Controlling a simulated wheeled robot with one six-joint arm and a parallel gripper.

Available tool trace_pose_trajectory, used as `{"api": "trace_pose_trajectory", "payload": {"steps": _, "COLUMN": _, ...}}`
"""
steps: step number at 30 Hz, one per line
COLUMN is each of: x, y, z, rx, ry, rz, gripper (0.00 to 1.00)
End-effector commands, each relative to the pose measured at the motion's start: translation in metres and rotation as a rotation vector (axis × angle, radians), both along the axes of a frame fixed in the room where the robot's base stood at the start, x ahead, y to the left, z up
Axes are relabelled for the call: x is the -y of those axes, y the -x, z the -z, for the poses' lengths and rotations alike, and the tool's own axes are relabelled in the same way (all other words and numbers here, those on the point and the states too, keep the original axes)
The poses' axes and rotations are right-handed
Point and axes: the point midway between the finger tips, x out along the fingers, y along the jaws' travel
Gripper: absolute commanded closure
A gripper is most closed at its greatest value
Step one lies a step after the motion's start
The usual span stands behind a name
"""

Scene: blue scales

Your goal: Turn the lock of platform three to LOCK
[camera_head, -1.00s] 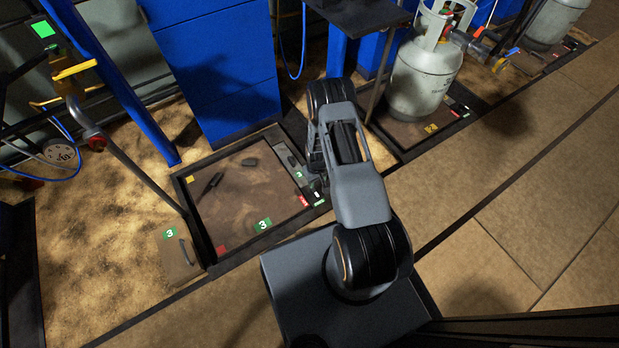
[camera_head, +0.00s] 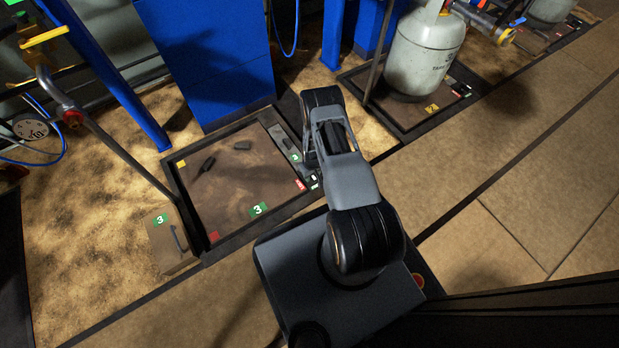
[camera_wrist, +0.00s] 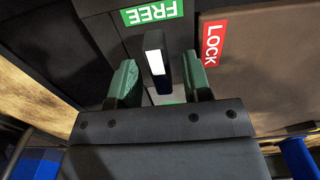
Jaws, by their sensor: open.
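Platform three (camera_head: 225,195) is a brown plate in a dark frame, marked with a green "3" label (camera_head: 258,209). Its lock strip (camera_head: 285,140) runs along the right side, partly behind my arm. In the wrist view, the lock's dark lever with a white face (camera_wrist: 155,58) points up at the green FREE label (camera_wrist: 152,14). The red LOCK label (camera_wrist: 213,43) is to the right. My gripper (camera_wrist: 160,72) is open, its green fingers on either side of the lever with gaps visible. In the head view my arm hides the fingertips.
A grey gas cylinder (camera_head: 420,55) stands on the platform marked 2 at upper right. A blue cabinet (camera_head: 205,60) rises behind platform three. A slanted pole (camera_head: 120,150) crosses at left. Open tiled floor (camera_head: 500,220) lies at lower right.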

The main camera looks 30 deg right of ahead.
Motion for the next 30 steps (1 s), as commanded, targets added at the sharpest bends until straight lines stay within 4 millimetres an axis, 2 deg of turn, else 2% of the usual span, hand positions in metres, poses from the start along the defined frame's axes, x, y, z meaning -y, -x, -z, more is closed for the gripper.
{"api": "trace_pose_trajectory", "payload": {"steps": 3, "x": 0.0, "y": 0.0, "z": 0.006, "rx": 0.0, "ry": 0.0, "rz": 0.0, "gripper": 0.55}}
{"api": "trace_pose_trajectory", "payload": {"steps": 13, "x": 0.0, "y": 0.0, "z": 0.007, "rx": 0.0, "ry": 0.0, "rz": 0.0, "gripper": 0.55}}
{"api": "trace_pose_trajectory", "payload": {"steps": 27, "x": 0.0, "y": 0.0, "z": 0.007, "rx": 0.0, "ry": 0.0, "rz": 0.0, "gripper": 0.99}}
{"api": "trace_pose_trajectory", "payload": {"steps": 29, "x": 0.0, "y": 0.0, "z": 0.007, "rx": 0.0, "ry": 0.0, "rz": 0.0, "gripper": 1.0}}
{"api": "trace_pose_trajectory", "payload": {"steps": 30, "x": -0.011, "y": 0.0, "z": 0.007, "rx": -0.001, "ry": 0.0, "rz": -0.003, "gripper": 0.95}}
